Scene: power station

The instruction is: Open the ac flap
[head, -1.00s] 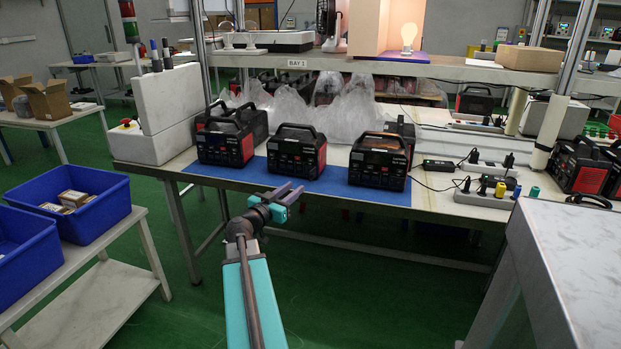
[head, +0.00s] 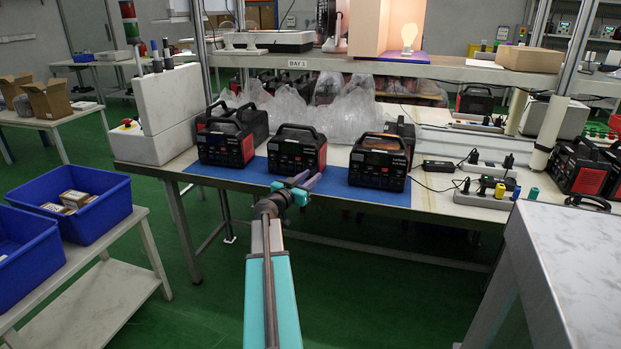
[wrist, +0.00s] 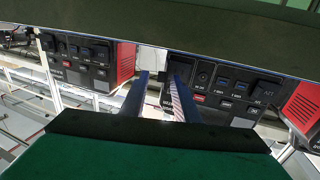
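Three black and red power stations stand in a row on the blue mat (head: 398,197): left (head: 225,146), middle (head: 297,152) and right (head: 380,160). My gripper (head: 298,180) is just in front of the middle station's lower front. In the wrist view my two fingers (wrist: 160,88) are apart with nothing between them. They point at the left part of the middle station's front panel (wrist: 225,88). Dark square AC flaps (wrist: 265,92) show at the right of that panel and look closed. I cannot tell whether my fingers touch the station.
A white bench (head: 440,200) carries the stations. Clear plastic wrap (head: 355,108) lies behind them. Power strips (head: 485,195) and cables lie at right. A pale table (head: 575,250) stands at front right, blue bins (head: 75,200) at left.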

